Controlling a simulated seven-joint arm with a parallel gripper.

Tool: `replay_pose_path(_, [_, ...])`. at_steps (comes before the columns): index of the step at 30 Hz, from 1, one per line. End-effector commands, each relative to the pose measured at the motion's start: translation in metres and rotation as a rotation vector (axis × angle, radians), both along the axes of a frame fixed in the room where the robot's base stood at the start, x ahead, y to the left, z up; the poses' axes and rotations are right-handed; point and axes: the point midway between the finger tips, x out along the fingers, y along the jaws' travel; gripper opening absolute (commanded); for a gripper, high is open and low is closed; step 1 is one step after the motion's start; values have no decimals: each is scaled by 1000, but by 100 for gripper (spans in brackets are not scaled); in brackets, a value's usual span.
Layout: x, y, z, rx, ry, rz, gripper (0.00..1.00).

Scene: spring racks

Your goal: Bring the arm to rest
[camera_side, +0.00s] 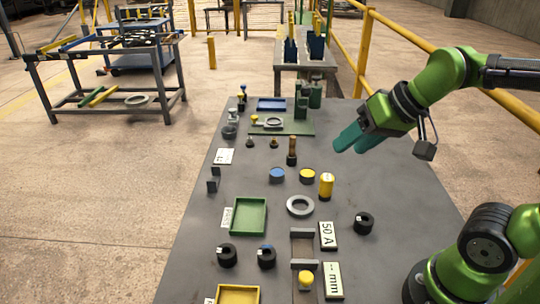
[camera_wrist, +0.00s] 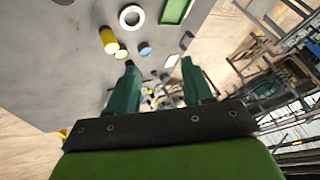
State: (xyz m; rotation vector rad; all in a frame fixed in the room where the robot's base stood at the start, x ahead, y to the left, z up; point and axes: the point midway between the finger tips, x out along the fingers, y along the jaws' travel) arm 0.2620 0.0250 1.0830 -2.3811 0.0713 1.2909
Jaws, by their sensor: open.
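My gripper (camera_side: 349,143) has two teal fingers and hangs in the air over the right side of the grey table (camera_side: 385,235) in the side view. Its fingers point down and to the left. In the wrist view my gripper (camera_wrist: 158,64) shows its two fingers well apart, with nothing between them. It touches none of the things on the table. My green and black arm comes in from the right edge of the side view.
A yellow cylinder (camera_side: 326,186), a grey ring (camera_side: 300,206), a green tray (camera_side: 249,216) and several black rings stand on the table. A green fixture (camera_side: 302,103) stands at the back. A yellow railing (camera_side: 405,35) runs behind my arm. The table's right side is mostly clear.

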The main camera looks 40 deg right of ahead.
Motion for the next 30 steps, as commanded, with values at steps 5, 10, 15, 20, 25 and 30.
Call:
replay_pose_path(5, [-24,8,-7,7,-23,4,51])
replay_pose_path(10, [-27,8,-9,7,-23,4,51])
replay_pose_path(15, [-27,8,-8,7,-23,4,51])
replay_pose_path(20, [-26,8,-8,7,-23,4,51])
replay_pose_path(25, [-26,8,-8,7,-23,4,51])
replay_pose_path(30, [-26,8,-8,7,-23,4,51])
